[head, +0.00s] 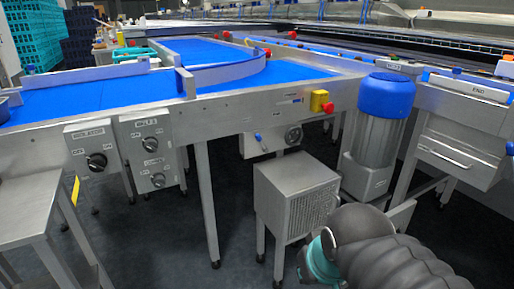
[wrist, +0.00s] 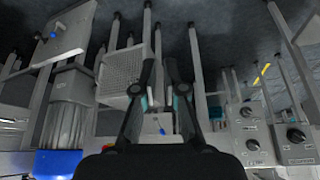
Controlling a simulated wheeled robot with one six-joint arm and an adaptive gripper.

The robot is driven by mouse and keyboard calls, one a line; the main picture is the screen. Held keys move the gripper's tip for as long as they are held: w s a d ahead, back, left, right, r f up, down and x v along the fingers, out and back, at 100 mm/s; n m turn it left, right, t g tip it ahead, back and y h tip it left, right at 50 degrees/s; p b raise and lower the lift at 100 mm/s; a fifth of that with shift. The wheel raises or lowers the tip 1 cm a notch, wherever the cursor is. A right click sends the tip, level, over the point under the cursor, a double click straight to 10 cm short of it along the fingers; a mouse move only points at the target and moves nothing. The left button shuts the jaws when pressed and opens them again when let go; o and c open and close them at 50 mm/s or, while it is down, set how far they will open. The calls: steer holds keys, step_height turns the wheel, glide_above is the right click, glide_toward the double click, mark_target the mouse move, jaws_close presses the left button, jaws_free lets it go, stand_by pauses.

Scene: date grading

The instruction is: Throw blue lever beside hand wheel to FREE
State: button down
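The blue lever (head: 258,137) is on the front of a small grey box (head: 250,147) under the conveyor frame. It points up and slightly left. The hand wheel (head: 293,135) is just right of it on the same box. In the upside-down wrist view, the blue lever (wrist: 162,129) shows small and distant between the fingers; I cannot make out the wheel there. The label markings are too small to read. My gripper (wrist: 160,72) is open and empty, well short of the lever. In the head view only my arm shows, at lower right.
A vented grey cabinet (head: 292,195) stands on the floor below and in front of the lever box. A blue-topped motor (head: 384,105) stands to the right. Knob boxes (head: 90,146) and conveyor legs are to the left. A red button on yellow (head: 321,102) is above right.

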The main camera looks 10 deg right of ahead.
steer(key=w+a+f+g+b, duration=0.2)
steer(key=w+f+b, duration=0.1)
steer(key=f, duration=0.5)
steer(key=w+a+f+n+t+y+b, duration=0.1)
steer(key=w+a+f+n+t+b, duration=0.25)
steer(key=w, duration=0.65)
steer(key=w+a+f+n+t+b, duration=0.1)
steer(key=w+a+f+n+b, duration=0.2)
steer(key=w+f, duration=0.55)
steer(key=w+a+f+n+t+y+b, duration=0.1)
steer(key=w+a+f+n+t, duration=0.3)
steer(key=w, duration=0.7)
steer(key=w+r+n+t+h+b, duration=0.1)
steer(key=w+r+n+t+h, duration=0.25)
steer(key=w, duration=0.65)
steer(key=d+r+n+t+h, duration=0.1)
steer(key=d+r+n+t, duration=0.1)
steer(key=r, duration=0.5)
steer(key=d+r+n+t+h, duration=0.2)
steer(key=d+r+n+t, duration=0.1)
steer(key=r, duration=0.4)
steer(key=shift+n+t, duration=0.3)
steer(key=shift+n, duration=0.3)
steer(key=shift+w, duration=0.1)
